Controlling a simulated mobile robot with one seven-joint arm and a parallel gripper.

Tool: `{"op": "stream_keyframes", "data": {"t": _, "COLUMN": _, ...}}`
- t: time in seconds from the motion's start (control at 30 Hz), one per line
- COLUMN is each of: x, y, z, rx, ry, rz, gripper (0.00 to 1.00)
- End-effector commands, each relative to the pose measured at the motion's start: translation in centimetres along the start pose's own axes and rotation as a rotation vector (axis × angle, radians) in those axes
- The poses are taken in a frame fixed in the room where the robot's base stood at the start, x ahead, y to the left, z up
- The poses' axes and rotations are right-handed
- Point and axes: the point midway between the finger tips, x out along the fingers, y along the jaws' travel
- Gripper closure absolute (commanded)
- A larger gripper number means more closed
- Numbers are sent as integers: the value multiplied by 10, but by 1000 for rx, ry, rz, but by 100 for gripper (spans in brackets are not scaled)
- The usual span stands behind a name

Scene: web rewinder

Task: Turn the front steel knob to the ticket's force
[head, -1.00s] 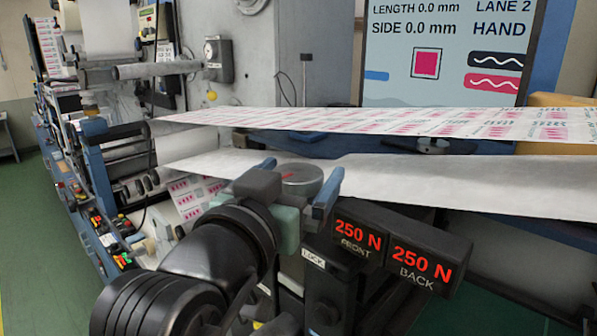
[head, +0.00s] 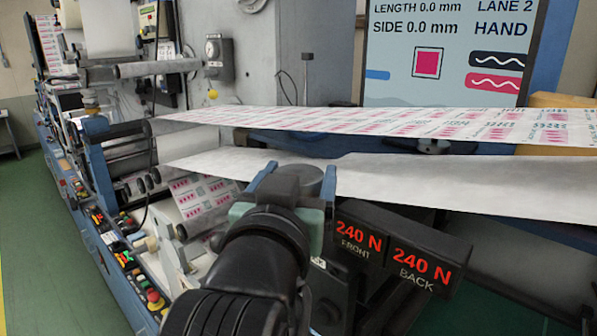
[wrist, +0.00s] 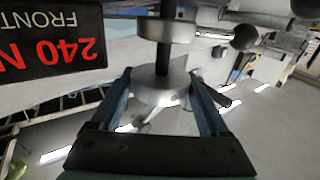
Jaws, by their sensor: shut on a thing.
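The front steel knob (wrist: 161,88) is a round grey metal disc on a dark vertical shaft. In the wrist view it sits between the two blue fingers of my gripper (wrist: 160,98), which are shut on it from both sides. In the head view the knob's top (head: 308,180) shows behind my gripper (head: 295,178), partly hidden by my wrist. The front force display (head: 359,234) reads 240 N in red, and the back display (head: 421,266) beside it also reads 240 N. I see no ticket that I can make out.
A printed web (head: 400,122) runs just above and behind the knob, with a plain white web (head: 440,178) below it. A large screen (head: 450,50) stands behind, reading LANE 2 and HAND. Green floor (head: 60,260) lies free at left.

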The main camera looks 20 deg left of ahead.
Motion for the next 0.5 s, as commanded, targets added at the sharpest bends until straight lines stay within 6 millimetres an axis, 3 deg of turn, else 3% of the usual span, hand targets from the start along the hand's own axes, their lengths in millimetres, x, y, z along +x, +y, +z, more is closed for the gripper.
{"op": "stream_keyframes", "data": {"t": 0.5, "x": 1, "y": 4, "z": 1, "rx": -2, "ry": 2, "rz": -423, "gripper": 77}}
